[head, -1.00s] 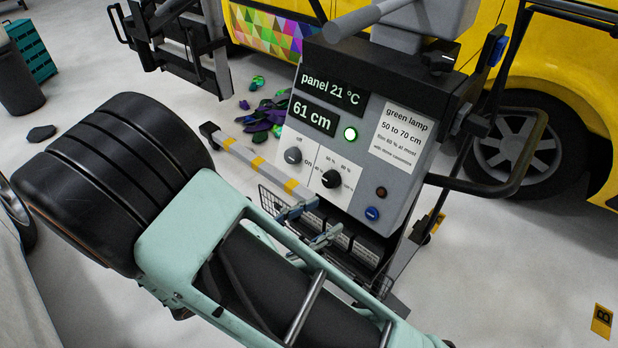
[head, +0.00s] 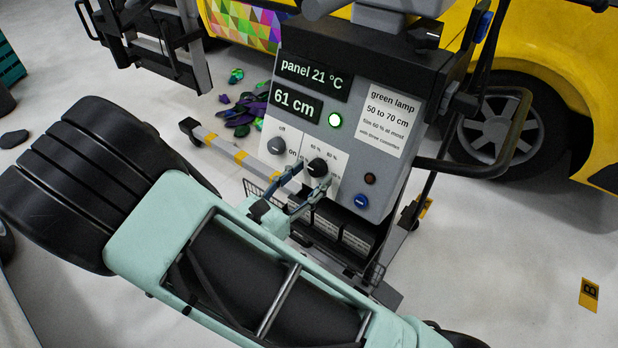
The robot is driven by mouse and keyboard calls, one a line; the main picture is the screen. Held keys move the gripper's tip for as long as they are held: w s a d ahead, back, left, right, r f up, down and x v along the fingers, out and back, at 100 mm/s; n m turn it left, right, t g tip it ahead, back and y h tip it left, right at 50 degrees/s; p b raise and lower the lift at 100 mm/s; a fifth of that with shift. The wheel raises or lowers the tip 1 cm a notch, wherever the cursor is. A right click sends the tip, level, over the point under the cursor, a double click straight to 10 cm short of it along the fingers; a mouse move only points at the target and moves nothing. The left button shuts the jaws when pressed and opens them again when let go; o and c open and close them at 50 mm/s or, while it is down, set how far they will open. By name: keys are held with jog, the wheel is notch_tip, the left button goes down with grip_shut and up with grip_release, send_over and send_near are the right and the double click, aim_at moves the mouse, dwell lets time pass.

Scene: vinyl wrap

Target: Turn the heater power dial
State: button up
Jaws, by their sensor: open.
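I cannot read where the dial points. My gripper (head: 311,181) is open just below the dial, one fingertip toward its left side and one at its lower right. I cannot tell whether either finger touches it. The displays (head: 311,77) read "panel 21 °C" and "61 cm", and the green lamp (head: 335,120) is lit.
A sign (head: 386,118) reads "green lamp 50 to 70 cm" and "film 60 % at most". A grey bar with yellow bands (head: 224,148) sticks out left of the box. A black handle (head: 490,170) is at right. A yellow car (head: 560,90) stands behind.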

jog(key=shift+w+d, duration=0.2)
jog(key=c, duration=1.2)
jog(key=shift+o, duration=0.2)
jog(key=shift+a+m+h, duration=0.1)
jog(key=shift+m+h, duration=0.2)
jog(key=shift+m, duration=0.2)
jog(key=m+g, duration=0.1)
jog(key=m, duration=0.1)
jog(key=m+g+h, duration=0.1)
jog(key=m, duration=0.1)
jog(key=m+g, duration=0.1)
jog(key=m, duration=0.2)
jog(key=shift+w+a+r+h, duration=0.1)
jog(key=shift+w+a+h, duration=0.15)
jog(key=shift+h, duration=0.15)
jog(key=m+g, duration=0.1)
jog(key=m, duration=0.2)
jog(key=m+g, duration=0.1)
jog(key=m, duration=0.2)
jog(key=shift+w+a+r, duration=0.1)
jog(key=shift+w+r, duration=0.1)
jog(key=shift+m, duration=0.4)
